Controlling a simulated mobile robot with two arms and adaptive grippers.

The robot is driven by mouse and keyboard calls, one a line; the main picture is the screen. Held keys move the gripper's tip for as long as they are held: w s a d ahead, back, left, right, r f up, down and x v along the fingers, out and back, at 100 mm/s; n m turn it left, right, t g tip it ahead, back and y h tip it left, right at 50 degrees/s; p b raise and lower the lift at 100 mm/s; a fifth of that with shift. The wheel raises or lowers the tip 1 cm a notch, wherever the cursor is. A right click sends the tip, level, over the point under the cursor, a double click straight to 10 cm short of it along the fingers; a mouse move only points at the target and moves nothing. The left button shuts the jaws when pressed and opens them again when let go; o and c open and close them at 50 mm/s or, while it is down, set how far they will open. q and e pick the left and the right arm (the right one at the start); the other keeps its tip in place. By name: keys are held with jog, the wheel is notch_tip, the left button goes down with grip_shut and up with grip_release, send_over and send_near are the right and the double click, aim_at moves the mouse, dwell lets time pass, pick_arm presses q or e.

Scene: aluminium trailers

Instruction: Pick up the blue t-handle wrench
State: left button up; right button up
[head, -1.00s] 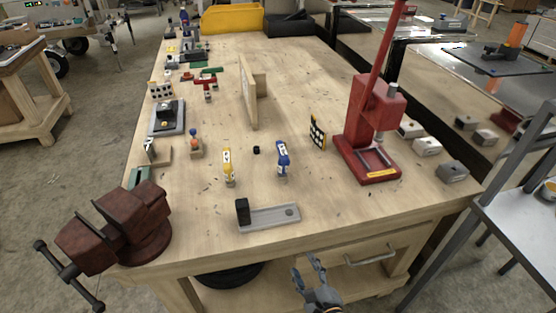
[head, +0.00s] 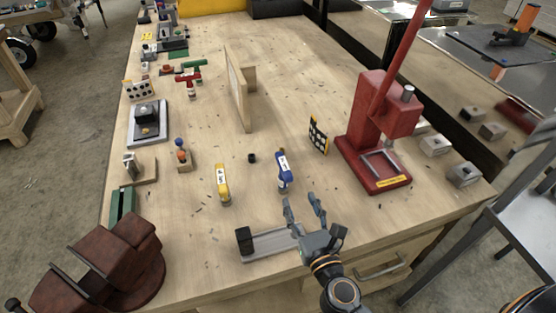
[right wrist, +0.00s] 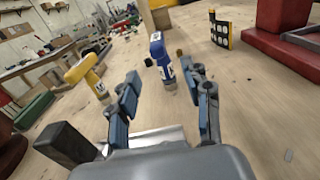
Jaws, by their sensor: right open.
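The blue t-handle wrench (head: 284,171) stands upright on the wooden workbench, with a white label on its side. It also shows in the right wrist view (right wrist: 161,58), beyond and between my fingertips. My right gripper (head: 304,204) is open and empty, in front of the blue wrench and apart from it, over the bench's front part. Its fingers also show in the right wrist view (right wrist: 165,88). A similar yellow tool (head: 223,184) stands to the left of the blue wrench. My left gripper is out of view.
A grey tray with a black block (head: 268,243) lies beside my right gripper. A red press (head: 377,130) stands to the right, near a dotted board (head: 318,136). A dark red vise (head: 110,262) sits at the front left. A wooden upright piece (head: 240,95) stands behind.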

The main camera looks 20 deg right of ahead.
aim_at(291, 181)
jog(key=shift+w+r+p, duration=0.2)
jog(key=shift+w+p, duration=0.1)
jog(key=shift+w, duration=0.25)
jog(key=shift+w+r+p, duration=0.2)
jog(key=shift+w+p, duration=0.05)
jog(key=shift+w, duration=0.3)
jog(key=w+p, duration=0.1)
jog(key=w, duration=0.4)
jog(key=shift+w+f, duration=0.25)
jog(key=shift+w, duration=0.15)
jog(key=shift+w+a, duration=0.1)
jog(key=shift+w, duration=0.7)
jog(key=w, duration=0.3)
jog(key=shift+w+a+f, duration=0.1)
jog(key=shift+w, duration=0.25)
jog(key=shift+s, duration=0.2)
jog(key=shift+c, duration=1.3)
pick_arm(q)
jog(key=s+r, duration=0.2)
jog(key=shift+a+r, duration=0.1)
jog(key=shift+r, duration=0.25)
pick_arm(e)
grip_shut()
